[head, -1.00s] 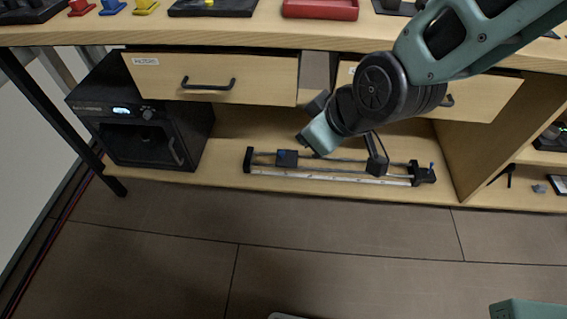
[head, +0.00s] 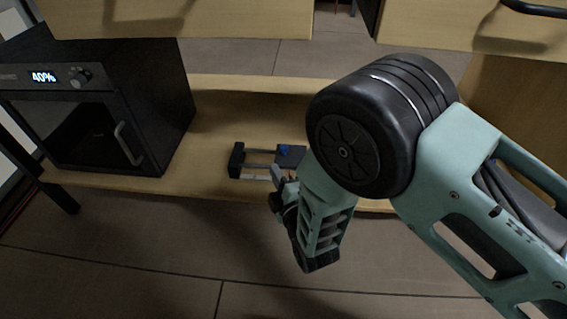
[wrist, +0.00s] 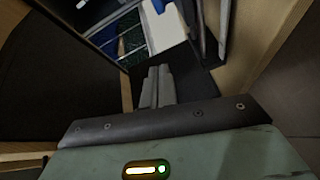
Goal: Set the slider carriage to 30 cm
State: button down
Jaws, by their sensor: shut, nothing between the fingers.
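The slider lies on the low wooden shelf. In the head view its black left end block (head: 237,160) and its dark carriage (head: 293,157) with a blue knob (head: 284,149) show. The carriage sits a short way right of the left end block. My arm hides the slider's right part. My gripper (head: 276,174) is shut and empty at the slider's front edge, just below and left of the carriage. I cannot tell whether it touches. In the wrist view the shut fingers (wrist: 158,70) point at dark parts; a blue piece (wrist: 158,5) is at the top edge.
A black oven-like box (head: 100,110) with a lit "40%" display stands left of the slider. Drawers (head: 180,18) overhang the shelf above. The shelf (head: 215,125) is bare between box and slider. Open floor (head: 130,240) lies in front.

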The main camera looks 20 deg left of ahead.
aim_at(278, 161)
jog(key=shift+n+t+y, duration=0.3)
jog(key=shift+n, duration=0.2)
jog(key=w+a+b, duration=0.2)
jog(key=w+a+f+b, duration=0.1)
jog(key=w+a+b, duration=0.1)
jog(key=w, duration=0.1)
jog(key=w+a+f+b, duration=0.1)
jog(key=w+a+b, duration=0.1)
jog(key=b, duration=0.1)
jog(key=shift+w+a+f, duration=0.2)
jog(key=shift+w+a, duration=0.2)
jog(key=d, duration=0.1)
jog(key=d+b, duration=0.1)
jog(key=shift+w+d+f, duration=0.2)
jog(key=shift+w+d, duration=0.1)
jog(key=shift+w, duration=0.1)
jog(key=shift+w+d+r+b, duration=0.1)
jog(key=shift+w+d+b, duration=0.1)
jog(key=shift+d+b, duration=0.4)
